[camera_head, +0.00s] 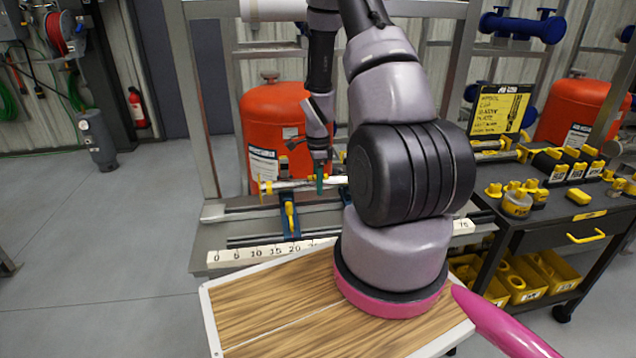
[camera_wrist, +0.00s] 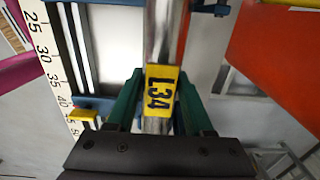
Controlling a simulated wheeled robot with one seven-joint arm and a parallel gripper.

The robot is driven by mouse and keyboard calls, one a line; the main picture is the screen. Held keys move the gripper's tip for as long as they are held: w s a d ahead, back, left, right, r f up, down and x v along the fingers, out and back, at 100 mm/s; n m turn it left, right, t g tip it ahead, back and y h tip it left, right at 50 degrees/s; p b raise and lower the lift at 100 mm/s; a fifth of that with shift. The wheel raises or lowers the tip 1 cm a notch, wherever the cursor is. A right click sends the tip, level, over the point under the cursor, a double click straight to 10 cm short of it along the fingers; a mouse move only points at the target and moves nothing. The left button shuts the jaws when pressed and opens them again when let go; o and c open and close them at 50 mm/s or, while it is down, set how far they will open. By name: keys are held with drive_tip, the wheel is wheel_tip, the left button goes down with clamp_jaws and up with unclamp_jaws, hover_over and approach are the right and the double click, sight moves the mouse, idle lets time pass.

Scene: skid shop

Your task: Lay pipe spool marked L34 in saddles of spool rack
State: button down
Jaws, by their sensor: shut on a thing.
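The pipe spool is a silvery pipe (camera_wrist: 160,35) with a yellow tag marked L34 (camera_wrist: 161,91). My gripper (camera_wrist: 155,98) has green fingers shut on both sides of the spool at the tag. In the head view my gripper (camera_head: 320,178) is over the spool rack (camera_head: 230,258), and the spool (camera_head: 290,185) lies roughly level across it, yellow at its left end. A blue saddle (camera_head: 290,226) with a yellow handle stands under the spool's left part. Blue saddle parts (camera_wrist: 212,8) also show in the wrist view. I cannot tell whether the spool touches the saddles. My arm hides the rack's right part.
A numbered scale (camera_head: 255,255) runs along the rack's front. Orange tanks (camera_head: 275,120) stand behind it. A wooden-topped table (camera_head: 270,310) is in front. A dark cart (camera_head: 530,238) with yellow-marked parts is at right. The floor at left is clear.

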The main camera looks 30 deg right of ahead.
drive_tip(key=shift+f, duration=0.3)
drive_tip(key=shift+f, duration=0.3)
drive_tip(key=shift+f, duration=0.35)
idle(0.6)
drive_tip(key=shift+c, duration=1)
unclamp_jaws()
drive_tip(key=shift+c, duration=0.8)
drive_tip(key=shift+r, duration=0.1)
drive_tip(key=shift+r, duration=3.9)
